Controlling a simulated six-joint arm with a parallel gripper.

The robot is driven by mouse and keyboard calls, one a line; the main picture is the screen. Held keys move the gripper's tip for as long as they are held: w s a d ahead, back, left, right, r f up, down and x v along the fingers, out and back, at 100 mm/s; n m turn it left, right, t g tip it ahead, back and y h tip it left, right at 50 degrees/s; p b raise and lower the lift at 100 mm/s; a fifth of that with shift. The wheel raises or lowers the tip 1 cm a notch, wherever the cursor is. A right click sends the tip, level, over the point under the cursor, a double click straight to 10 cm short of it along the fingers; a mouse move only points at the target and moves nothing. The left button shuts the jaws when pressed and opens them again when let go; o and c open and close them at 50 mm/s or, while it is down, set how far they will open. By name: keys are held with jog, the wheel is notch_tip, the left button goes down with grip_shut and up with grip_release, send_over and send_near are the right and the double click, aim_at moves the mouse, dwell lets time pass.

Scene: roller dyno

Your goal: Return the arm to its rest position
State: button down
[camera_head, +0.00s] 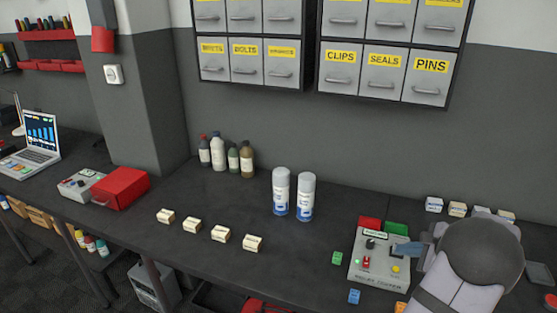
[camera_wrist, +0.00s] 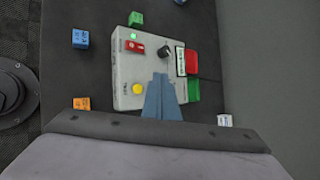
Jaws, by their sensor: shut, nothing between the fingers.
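My gripper (camera_head: 399,249) is at the lower right of the head view, over the right side of the grey relay tester (camera_head: 372,278). Its blue-grey fingers are together with nothing between them. In the wrist view, the fingers (camera_wrist: 161,78) point onto the tester (camera_wrist: 125,68), between the yellow button (camera_wrist: 138,89) and the black knob (camera_wrist: 169,54). I cannot tell whether the fingertips touch the panel. The tester has a red switch (camera_wrist: 134,46) and a lit green lamp (camera_wrist: 133,36). My arm hides part of the bench at the right.
A green cube (camera_head: 337,258), a blue cube (camera_head: 354,296) and an orange cube (camera_wrist: 82,103) lie around the tester. Red (camera_head: 369,223) and green (camera_head: 396,229) bins stand behind it. Two spray cans (camera_head: 281,191) stand further left. Drawer cabinets (camera_head: 390,60) hang above.

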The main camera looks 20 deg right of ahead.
jog(key=w+a+f+n+g+y, duration=0.15)
jog(key=a+n, duration=0.45)
jog(key=a, duration=0.7)
jog(key=w+a+n+g+y, duration=0.25)
jog(key=a+n, duration=0.25)
jog(key=a, duration=0.8)
jog(key=s+a+f+n+g+h, duration=0.1)
jog(key=s+a+n+g, duration=0.1)
jog(key=s+a+n, duration=0.4)
jog(key=s+a+n+g+h, duration=0.2)
jog(key=s+a+n, duration=0.4)
jog(key=a+n, duration=0.4)
jog(key=shift+s+a+f+n+g+h, duration=0.2)
jog(key=shift+a+f+n+g+h, duration=0.15)
jog(key=shift+a+g, duration=0.2)
